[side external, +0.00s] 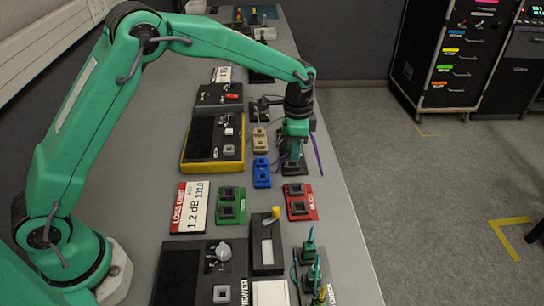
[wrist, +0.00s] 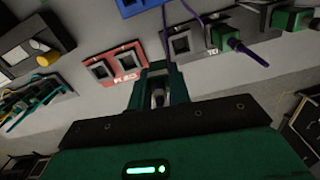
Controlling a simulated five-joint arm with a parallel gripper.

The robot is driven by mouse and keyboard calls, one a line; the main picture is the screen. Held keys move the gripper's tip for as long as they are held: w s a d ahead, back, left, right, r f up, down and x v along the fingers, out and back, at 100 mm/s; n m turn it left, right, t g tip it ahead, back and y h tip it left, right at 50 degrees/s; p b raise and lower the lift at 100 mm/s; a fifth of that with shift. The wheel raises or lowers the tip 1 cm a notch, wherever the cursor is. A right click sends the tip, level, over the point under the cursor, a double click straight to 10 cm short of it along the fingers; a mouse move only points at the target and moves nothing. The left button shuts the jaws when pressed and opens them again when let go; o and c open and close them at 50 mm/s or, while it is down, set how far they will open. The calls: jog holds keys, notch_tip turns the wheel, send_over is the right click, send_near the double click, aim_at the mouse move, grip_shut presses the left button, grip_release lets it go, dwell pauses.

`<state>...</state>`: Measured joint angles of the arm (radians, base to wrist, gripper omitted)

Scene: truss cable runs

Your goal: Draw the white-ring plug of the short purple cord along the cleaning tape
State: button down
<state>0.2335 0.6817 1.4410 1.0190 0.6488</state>
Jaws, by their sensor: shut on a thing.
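My gripper (wrist: 156,76) is shut on a small plug (wrist: 158,98), which shows a pale band between the fingers. A thin purple cord (wrist: 166,32) runs from the gripper toward the top of the wrist view. In the side view my gripper (side external: 293,157) is low over a dark socket block (side external: 294,169), and its fingers hide the plug. Whether the plug is clear of the block cannot be told. The cleaning tape appears to be the dark box with a white strip (side external: 267,252) and yellow knob, nearer the camera; it also shows in the wrist view (wrist: 22,48).
A red two-socket plate (side external: 301,204) lies between my gripper and the front row. A green plate (side external: 231,206) and blue holder (side external: 262,173) are to the left. Upright green plugs with cords (side external: 311,262) stand right of the tape box. The table's right edge is close.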

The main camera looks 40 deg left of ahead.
jog(key=s+d+m, duration=0.2)
jog(key=s+d, duration=0.1)
jog(key=s, duration=0.4)
jog(key=s+d+r+m, duration=0.1)
jog(key=s+d+m, duration=0.2)
jog(key=s, duration=0.3)
jog(key=s+d+m, duration=0.2)
jog(key=s+d, duration=0.1)
jog(key=s, duration=0.4)
jog(key=shift+s+d+r, duration=0.25)
jog(key=shift+s+d, duration=0.1)
jog(key=shift+s+m, duration=0.4)
jog(key=shift+s, duration=0.25)
jog(key=shift+f, duration=0.15)
jog(key=shift+f, duration=2.2)
jog(key=shift+f, duration=0.3)
jog(key=shift+s+d, duration=0.3)
jog(key=shift+s, duration=0.1)
jog(key=shift+s+d, duration=0.5)
jog(key=shift+d, duration=0.1)
dwell(1.4)
